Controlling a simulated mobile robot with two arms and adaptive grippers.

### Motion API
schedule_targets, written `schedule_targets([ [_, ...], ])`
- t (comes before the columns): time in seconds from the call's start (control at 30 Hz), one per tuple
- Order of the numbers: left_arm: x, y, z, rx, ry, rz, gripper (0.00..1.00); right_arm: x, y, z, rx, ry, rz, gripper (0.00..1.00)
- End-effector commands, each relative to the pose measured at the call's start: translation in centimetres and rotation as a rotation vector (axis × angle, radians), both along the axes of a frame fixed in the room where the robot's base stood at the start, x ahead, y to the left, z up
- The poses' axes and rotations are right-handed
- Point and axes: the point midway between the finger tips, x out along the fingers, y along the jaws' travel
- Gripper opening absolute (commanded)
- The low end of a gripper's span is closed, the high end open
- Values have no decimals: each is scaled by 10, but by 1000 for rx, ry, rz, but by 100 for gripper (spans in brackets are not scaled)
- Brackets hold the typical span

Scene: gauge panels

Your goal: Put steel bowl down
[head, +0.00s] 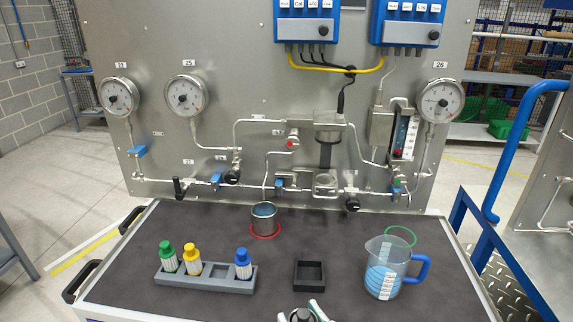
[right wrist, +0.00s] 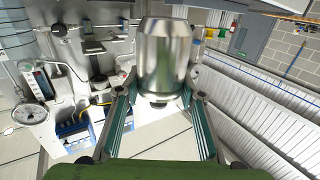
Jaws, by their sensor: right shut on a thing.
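The steel bowl (right wrist: 165,55) shows in the right wrist view as a shiny, rounded metal vessel between the fingers of my right gripper (right wrist: 160,92). The gripper is shut on it. In the head view my right gripper (head: 303,312) shows only at the bottom edge, in front of the worktop, with a small dark round part between its fingertips. Most of the bowl is out of that picture. My left gripper is not in view.
A green ring (head: 401,229) lies behind the jug. The gauge panel (head: 260,90) stands behind.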

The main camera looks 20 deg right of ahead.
Motion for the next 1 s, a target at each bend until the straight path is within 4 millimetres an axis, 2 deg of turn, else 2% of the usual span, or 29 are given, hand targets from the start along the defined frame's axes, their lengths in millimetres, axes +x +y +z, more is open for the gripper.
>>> schedule_targets([
  [0.17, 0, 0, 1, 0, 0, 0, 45, 21, -16, 10, 4, -10, -82, 8],
  [0.6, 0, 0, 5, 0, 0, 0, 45, 117, -87, 59, 8, -10, -505, 8],
  [0.8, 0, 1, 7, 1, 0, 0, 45, 155, -106, 90, 6, -8, -677, 8],
  [1.0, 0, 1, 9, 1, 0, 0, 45, 186, -111, 122, 3, -8, -798, 8],
])
